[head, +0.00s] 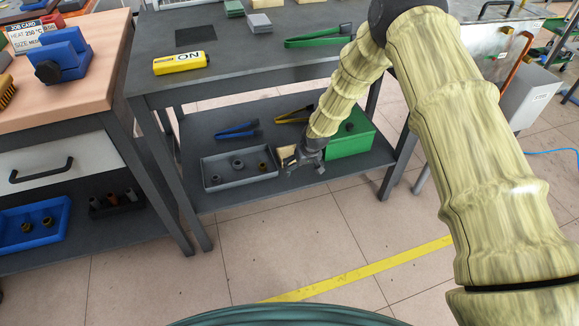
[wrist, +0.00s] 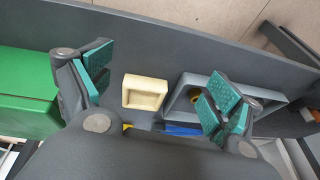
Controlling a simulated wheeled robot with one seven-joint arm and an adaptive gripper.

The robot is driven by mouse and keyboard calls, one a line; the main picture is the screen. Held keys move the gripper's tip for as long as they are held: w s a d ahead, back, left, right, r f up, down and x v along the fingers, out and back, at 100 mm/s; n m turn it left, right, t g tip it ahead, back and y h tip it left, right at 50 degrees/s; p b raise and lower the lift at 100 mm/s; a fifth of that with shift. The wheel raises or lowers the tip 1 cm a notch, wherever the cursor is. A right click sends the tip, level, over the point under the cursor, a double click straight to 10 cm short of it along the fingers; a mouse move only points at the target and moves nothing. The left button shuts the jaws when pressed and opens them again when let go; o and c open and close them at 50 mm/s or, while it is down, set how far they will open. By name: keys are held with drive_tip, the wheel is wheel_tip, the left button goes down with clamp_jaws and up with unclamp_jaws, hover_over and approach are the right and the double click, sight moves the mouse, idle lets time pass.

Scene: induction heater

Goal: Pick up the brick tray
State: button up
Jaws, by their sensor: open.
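The brick tray is a small cream square tray with a raised rim. In the wrist view the brick tray (wrist: 145,105) lies on the dark lower shelf between my spread fingers, nearer the left one, with a gap on each side. In the head view the brick tray (head: 285,153) shows beside my gripper (head: 302,160), partly hidden by it. My gripper (wrist: 160,82) is open and empty above the shelf. Its right finger overlaps the grey tray in the wrist view. I cannot tell the exact height of the fingertips over the brick tray.
A grey tray (head: 213,183) with several ring parts stands left of the brick tray. A green box (head: 350,140) stands right. Blue tongs (head: 238,130) and yellow tongs (head: 293,116) lie behind. The table top (head: 235,70) overhangs the shelf. The floor in front is clear.

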drive_tip(key=t+b, duration=0.1)
drive_tip(key=b, duration=0.6)
approach(288, 153)
drive_tip(key=shift+n, duration=0.3)
drive_tip(key=shift+b+x, duration=2.15)
drive_tip(key=shift+x, duration=2.6)
drive_tip(key=shift+w+d, duration=0.1)
drive_tip(key=c, duration=0.8)
